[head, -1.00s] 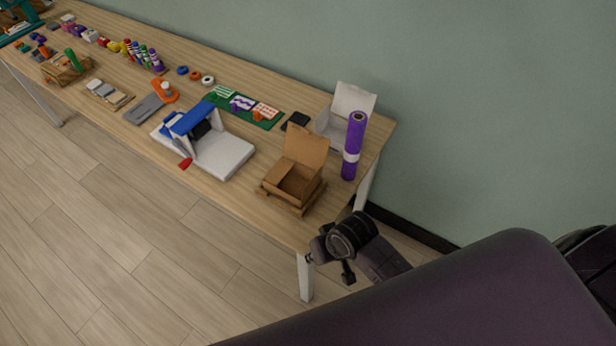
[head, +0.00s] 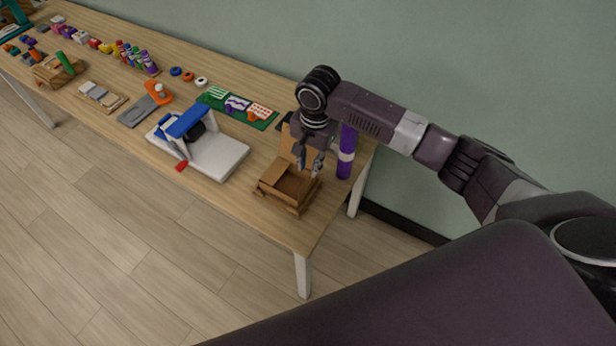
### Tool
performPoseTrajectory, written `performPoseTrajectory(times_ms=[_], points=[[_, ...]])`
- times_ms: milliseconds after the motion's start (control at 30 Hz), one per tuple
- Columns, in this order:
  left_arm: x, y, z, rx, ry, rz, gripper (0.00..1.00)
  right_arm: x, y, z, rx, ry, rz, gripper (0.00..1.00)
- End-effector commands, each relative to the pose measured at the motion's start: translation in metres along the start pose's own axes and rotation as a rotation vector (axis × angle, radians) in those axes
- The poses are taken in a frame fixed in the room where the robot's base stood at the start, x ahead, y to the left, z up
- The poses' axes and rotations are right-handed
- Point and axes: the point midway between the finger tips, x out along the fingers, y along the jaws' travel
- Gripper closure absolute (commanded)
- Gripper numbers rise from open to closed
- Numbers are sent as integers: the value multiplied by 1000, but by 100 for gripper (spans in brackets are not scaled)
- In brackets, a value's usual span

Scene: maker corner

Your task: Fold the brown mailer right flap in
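The brown mailer (head: 284,199) stands near the right end of the table. Its tall lid stands up at the back, partly hidden by my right gripper. The left flap (head: 277,172) shows at the box's left side. The right flap is small and partly hidden below the gripper, so its exact angle cannot be told. My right gripper (head: 310,173) points down over the mailer's right side, its two fingers apart with nothing seen between them. Whether it touches the flap cannot be told. My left gripper is not in view.
A purple roll (head: 346,160) stands just right of the gripper. A white and blue machine (head: 217,155) sits left of the mailer. A green mat (head: 263,124) lies behind. The table's front edge (head: 250,219) is close to the mailer.

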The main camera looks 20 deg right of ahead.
Motion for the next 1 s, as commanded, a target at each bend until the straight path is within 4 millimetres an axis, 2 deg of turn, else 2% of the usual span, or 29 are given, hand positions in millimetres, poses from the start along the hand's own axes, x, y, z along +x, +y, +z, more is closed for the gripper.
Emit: performPoseTrajectory(times_ms=[167, 400, 600, 967, 1000], points=[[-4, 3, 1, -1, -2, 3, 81, 7, 1, -4, 27, 1, 10, 81], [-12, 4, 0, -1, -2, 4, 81, 45, 2, -4, 25, 1, 10, 81], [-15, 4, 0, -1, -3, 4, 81, 69, 1, -4, 24, 2, 7, 81], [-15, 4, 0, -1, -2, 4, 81, 75, 1, -4, 22, 3, 5, 81], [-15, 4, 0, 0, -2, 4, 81, 75, 1, -4, 22, 3, 5, 85]])
